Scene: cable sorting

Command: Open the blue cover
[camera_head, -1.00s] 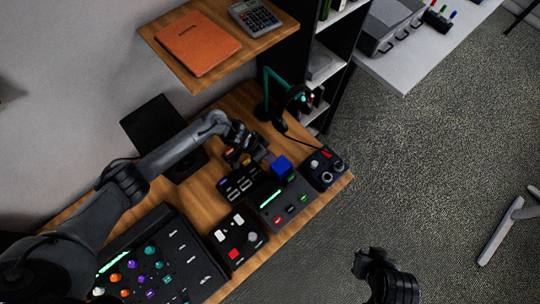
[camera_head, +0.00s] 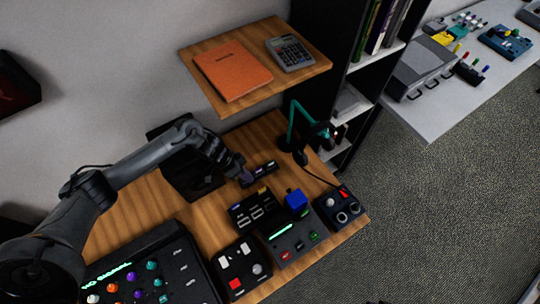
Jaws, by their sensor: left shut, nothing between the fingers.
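The blue cover (camera_head: 296,201) is a small bright blue block at the back right corner of a dark grey panel (camera_head: 283,247) with a green lit strip and red and green buttons. Whether the cover is raised or closed is too small to tell. My left gripper (camera_head: 241,175) is shut and empty. It is up and left of the cover, clearly apart from it, near a small dark box (camera_head: 262,172) at the back of the desk. My right gripper is not in view.
A black switch box (camera_head: 253,211) stands left of the cover, and a box with knobs (camera_head: 340,206) right of it. A teal lamp (camera_head: 292,125) rises behind. A shelf with an orange notebook (camera_head: 232,70) hangs above. A large knob panel (camera_head: 150,270) fills the front left.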

